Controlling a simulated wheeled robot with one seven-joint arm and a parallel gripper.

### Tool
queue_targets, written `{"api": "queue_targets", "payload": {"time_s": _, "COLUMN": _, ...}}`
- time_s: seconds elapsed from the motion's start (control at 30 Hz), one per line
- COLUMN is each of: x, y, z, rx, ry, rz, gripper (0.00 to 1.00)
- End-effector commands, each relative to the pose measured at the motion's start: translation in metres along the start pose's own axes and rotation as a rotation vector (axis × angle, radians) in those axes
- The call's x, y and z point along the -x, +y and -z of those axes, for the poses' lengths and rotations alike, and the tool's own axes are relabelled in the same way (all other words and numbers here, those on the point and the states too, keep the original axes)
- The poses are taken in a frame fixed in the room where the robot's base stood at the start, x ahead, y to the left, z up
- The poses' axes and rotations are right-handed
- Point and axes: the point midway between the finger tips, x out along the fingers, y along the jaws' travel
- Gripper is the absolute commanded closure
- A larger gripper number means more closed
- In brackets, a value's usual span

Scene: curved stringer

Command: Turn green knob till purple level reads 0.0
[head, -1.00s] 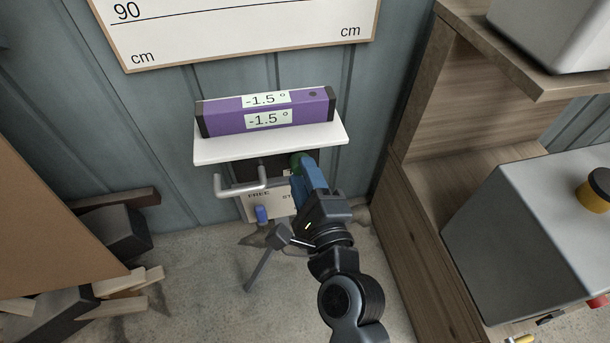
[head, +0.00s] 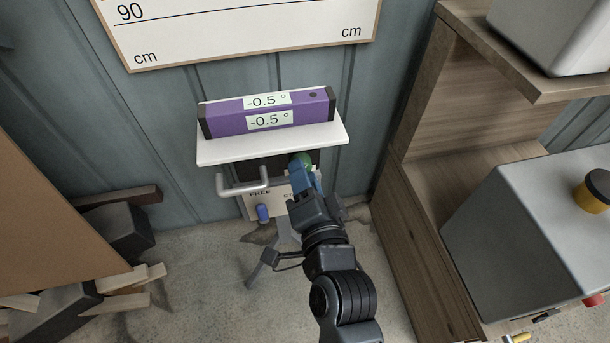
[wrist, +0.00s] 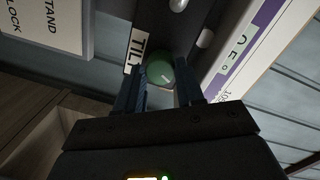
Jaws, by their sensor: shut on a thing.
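The purple level (head: 266,112) lies on a white platform (head: 215,151) in the head view. Both its displays read -0.5 °. The green knob (head: 306,160) sits just under the platform, partly hidden by my gripper. In the wrist view the round green knob (wrist: 163,76) with a white mark lies between the fingertips, beside a partly covered label reading "TIL". My gripper (wrist: 163,82) is shut on the knob. In the head view my gripper (head: 306,175) reaches up to the knob from below.
A grey bar handle (head: 243,185) sticks out left of the knob. A blue lever (head: 263,213) is on the panel below, which is marked FREE. A wooden shelf (head: 410,200) stands at the right, and wood scraps (head: 115,290) lie at the lower left.

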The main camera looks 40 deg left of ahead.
Motion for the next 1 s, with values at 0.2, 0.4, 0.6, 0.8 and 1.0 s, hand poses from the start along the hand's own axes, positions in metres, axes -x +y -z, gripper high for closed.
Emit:
{"api": "queue_targets", "payload": {"time_s": 0.2, "x": 0.0004, "y": 0.0011, "z": -0.0015, "rx": 0.196, "ry": 0.008, "rz": -0.015, "gripper": 0.93}}
{"api": "queue_targets", "payload": {"time_s": 0.4, "x": 0.0003, "y": 0.0014, "z": -0.0018, "rx": 0.347, "ry": 0.017, "rz": -0.025, "gripper": 0.93}}
{"api": "queue_targets", "payload": {"time_s": 0.6, "x": 0.0004, "y": 0.0020, "z": -0.0018, "rx": 0.455, "ry": 0.023, "rz": -0.033, "gripper": 0.93}}
{"api": "queue_targets", "payload": {"time_s": 0.8, "x": 0.0003, "y": 0.0022, "z": -0.0022, "rx": 0.515, "ry": 0.025, "rz": -0.036, "gripper": 0.93}}
{"api": "queue_targets", "payload": {"time_s": 1.0, "x": 0.0003, "y": 0.0023, "z": -0.0024, "rx": 0.536, "ry": 0.026, "rz": -0.038, "gripper": 0.93}}
